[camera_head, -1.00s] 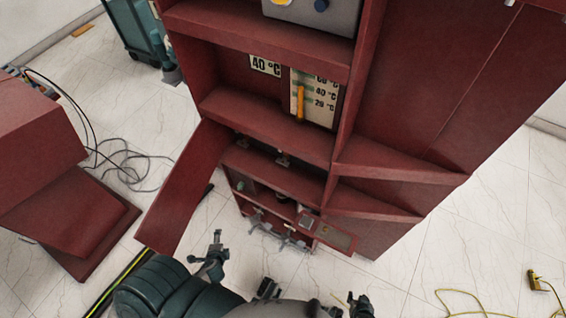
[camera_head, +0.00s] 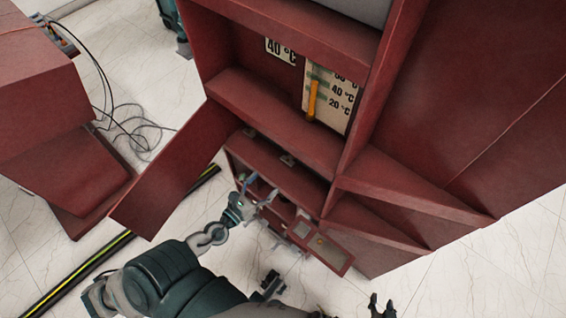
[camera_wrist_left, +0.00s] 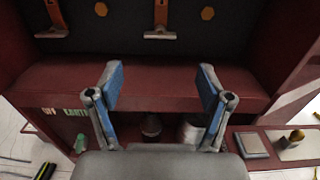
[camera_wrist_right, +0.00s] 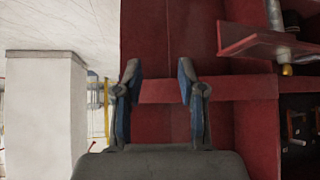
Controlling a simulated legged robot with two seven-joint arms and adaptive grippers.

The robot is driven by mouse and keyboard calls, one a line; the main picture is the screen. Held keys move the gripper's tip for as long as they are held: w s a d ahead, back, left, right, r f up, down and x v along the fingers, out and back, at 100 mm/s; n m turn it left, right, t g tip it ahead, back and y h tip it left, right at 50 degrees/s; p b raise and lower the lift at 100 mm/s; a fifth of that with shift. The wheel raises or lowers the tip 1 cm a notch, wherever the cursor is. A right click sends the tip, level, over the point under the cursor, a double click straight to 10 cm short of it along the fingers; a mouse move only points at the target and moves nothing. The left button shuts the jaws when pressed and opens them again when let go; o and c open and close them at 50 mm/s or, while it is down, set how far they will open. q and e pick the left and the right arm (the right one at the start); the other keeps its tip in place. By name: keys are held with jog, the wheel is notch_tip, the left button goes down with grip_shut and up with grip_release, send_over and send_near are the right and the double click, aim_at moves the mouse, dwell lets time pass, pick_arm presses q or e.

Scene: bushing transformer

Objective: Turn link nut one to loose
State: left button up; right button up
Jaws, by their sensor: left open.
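In the left wrist view two orange hexagonal nuts, a left one (camera_wrist_left: 101,9) and a right one (camera_wrist_left: 208,13), sit on a dark panel (camera_wrist_left: 125,20) at the top. I cannot tell which is link nut one. An orange link with a grey crossbar (camera_wrist_left: 160,33) hangs between them, another (camera_wrist_left: 52,30) at left. My left gripper (camera_head: 258,190) is at the front of the cabinet's low compartments; in its wrist view the fingers (camera_wrist_left: 161,86) are apart and empty, below the nuts. My right gripper (camera_head: 381,308) is open and empty, low and away from the compartments.
A red ledge (camera_wrist_left: 150,88) runs across below the dark panel. An open red door (camera_head: 172,175) stands left of my left arm. A small hinged red panel (camera_head: 320,245) juts out right of the left gripper. Cables (camera_head: 125,130) lie on the floor at left.

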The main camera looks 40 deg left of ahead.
aim_at(288, 160)
pick_arm(q)
jog(key=w+p, duration=0.1)
jog(key=w, duration=0.1)
jog(key=w+p, duration=0.1)
jog(key=w, duration=0.5)
jog(key=shift+d+r+p, duration=0.1)
jog(key=shift+d+p, duration=0.25)
jog(key=shift+p, duration=0.05)
jog(key=shift+w, duration=0.65)
jog(key=shift+w+f, duration=0.2)
jog(key=shift+w, duration=0.5)
pick_arm(e)
jog(key=s+d+f+g+h, duration=0.1)
jog(key=s+d+f+g, duration=0.2)
jog(key=s+g, duration=0.3)
jog(key=shift+s+d+f+h, duration=0.25)
jog(key=shift+s+f, duration=0.25)
jog(key=shift+s, duration=1.5)
pick_arm(q)
jog(key=c, duration=1.2)
